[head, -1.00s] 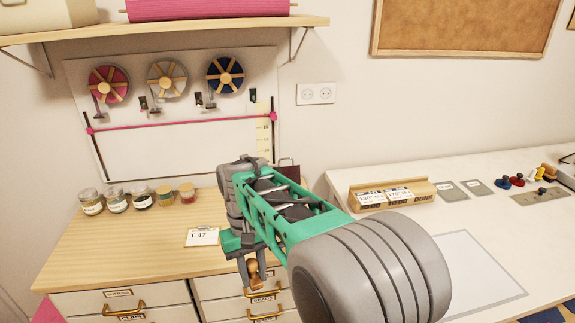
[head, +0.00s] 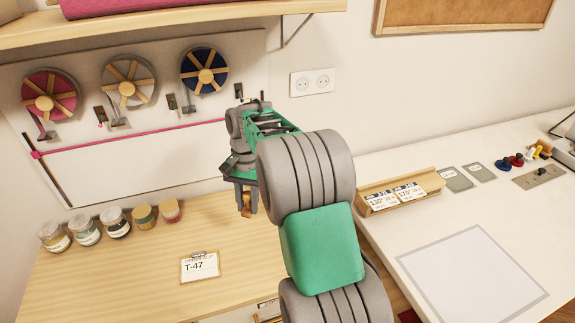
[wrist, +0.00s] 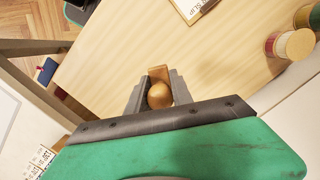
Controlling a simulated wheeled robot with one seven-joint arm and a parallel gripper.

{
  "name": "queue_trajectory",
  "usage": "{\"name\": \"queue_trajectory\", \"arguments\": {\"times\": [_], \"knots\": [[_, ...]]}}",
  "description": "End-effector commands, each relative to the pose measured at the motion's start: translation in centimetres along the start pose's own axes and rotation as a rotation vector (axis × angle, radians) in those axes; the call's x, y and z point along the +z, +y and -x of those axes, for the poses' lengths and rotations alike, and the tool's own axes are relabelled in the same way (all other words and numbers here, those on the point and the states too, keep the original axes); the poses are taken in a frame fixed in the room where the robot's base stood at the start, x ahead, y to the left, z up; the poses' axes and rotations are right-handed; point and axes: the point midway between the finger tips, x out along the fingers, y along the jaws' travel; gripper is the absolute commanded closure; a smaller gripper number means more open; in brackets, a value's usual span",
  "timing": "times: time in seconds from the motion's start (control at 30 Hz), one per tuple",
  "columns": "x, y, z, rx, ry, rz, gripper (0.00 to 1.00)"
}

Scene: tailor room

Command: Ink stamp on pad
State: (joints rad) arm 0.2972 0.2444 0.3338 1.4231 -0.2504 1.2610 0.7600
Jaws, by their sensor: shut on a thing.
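My gripper (head: 246,196) is shut on a small wooden stamp (head: 247,205) with a rounded knob. It is held above the wooden desk (head: 140,265), close to the back wall. In the wrist view the stamp (wrist: 159,94) sits between the two grey fingers, its knob toward the camera and a flat wooden block beyond it. Its stamping face is hidden. I cannot pick out an ink pad for certain. A small dark blue and red item (wrist: 46,70) shows at the left in the wrist view, too small to identify.
Several jars (head: 115,222) stand at the desk's back left. A clipboard marked T-47 (head: 200,267) lies on the desk. The white table (head: 380,240) at right bears a wooden card holder (head: 400,190), grey plates (head: 453,178) and an outlined sheet (head: 473,270). Spools hang on the wall board.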

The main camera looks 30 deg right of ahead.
Motion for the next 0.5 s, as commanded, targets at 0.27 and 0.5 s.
{"name": "queue_trajectory", "arguments": {"times": [0.27, 0.5], "knots": [[-11.6, 6.2, 2.0, -0.115, -0.002, -0.769, 1.00], [-14.5, 8.5, 1.1, -0.150, 0.001, -0.994, 1.00]]}}
